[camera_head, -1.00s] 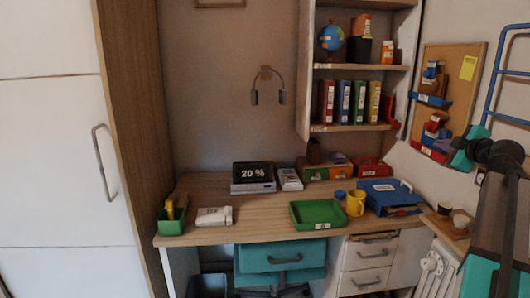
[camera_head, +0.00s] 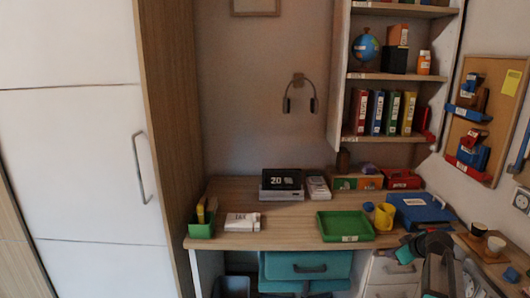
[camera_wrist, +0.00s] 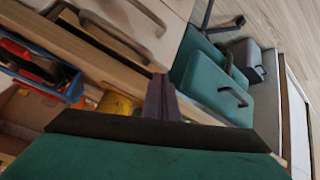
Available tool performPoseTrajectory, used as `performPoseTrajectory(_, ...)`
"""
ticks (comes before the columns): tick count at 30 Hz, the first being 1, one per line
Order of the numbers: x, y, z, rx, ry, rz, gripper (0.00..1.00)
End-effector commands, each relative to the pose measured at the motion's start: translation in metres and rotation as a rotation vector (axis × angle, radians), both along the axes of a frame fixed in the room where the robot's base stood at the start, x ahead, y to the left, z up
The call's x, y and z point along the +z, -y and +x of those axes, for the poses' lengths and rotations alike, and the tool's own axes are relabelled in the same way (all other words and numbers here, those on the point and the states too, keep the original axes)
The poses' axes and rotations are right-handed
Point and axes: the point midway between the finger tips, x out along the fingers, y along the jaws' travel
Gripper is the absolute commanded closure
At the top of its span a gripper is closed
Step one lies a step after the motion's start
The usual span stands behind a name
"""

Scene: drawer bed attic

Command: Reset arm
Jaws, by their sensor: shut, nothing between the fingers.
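My arm is at the lower right of the head view, with my gripper (camera_head: 408,250) in front of the desk's right part, near the white drawers. In the wrist view, the dark fingers of my gripper (camera_wrist: 161,97) are together with nothing between them. The wrist view is tilted and looks along the desk edge and drawer fronts. Whether the fingers touch the desk is not clear.
The desk (camera_head: 275,239) holds a green tray (camera_head: 345,227), a yellow mug (camera_head: 385,216) and a blue binder (camera_head: 420,211). Two small cups stand on the right ledge (camera_head: 470,253). A tall wardrobe (camera_head: 75,150) stands left.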

Motion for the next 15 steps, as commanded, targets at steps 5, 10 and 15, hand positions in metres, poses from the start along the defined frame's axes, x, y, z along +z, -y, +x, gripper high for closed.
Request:
performPoseTrajectory(5,-0.057,-0.045,-0.018,-0.021,-0.124,0.07,1.0)
performPoseTrajectory(10,-0.107,-0.084,-0.041,-0.05,-0.242,0.126,1.0)
performPoseTrajectory(15,-0.153,-0.122,-0.07,-0.083,-0.362,0.165,1.0)
